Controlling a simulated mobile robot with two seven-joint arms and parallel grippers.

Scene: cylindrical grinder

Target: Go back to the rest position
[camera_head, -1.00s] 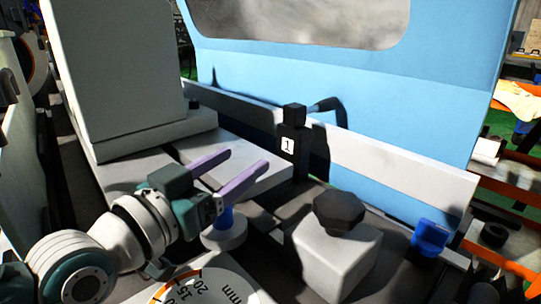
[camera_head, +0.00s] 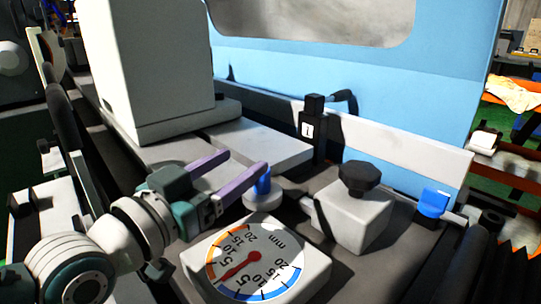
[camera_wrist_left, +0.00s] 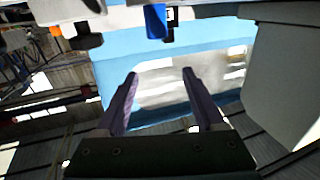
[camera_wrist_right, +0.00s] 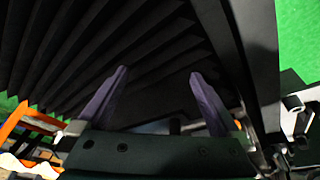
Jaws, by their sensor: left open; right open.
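My left gripper (camera_head: 236,170) is open and empty in the head view, its two purple fingers apart. It is above the machine bed, close to a small blue knob (camera_head: 263,180) on a round grey base; I cannot tell whether they touch. In the left wrist view the fingers (camera_wrist_left: 160,85) are spread with nothing between them. My right gripper (camera_wrist_right: 158,85) shows only in the right wrist view, open and empty in front of dark ribbed bellows (camera_wrist_right: 80,45).
A dial gauge (camera_head: 318,262) stands in front of the left gripper. A grey block with a black knob (camera_head: 360,175), a black post (camera_head: 315,115) and a blue clip (camera_head: 432,203) lie to the right. A tall white housing (camera_head: 150,65) and blue machine panel (camera_head: 330,65) rise behind.

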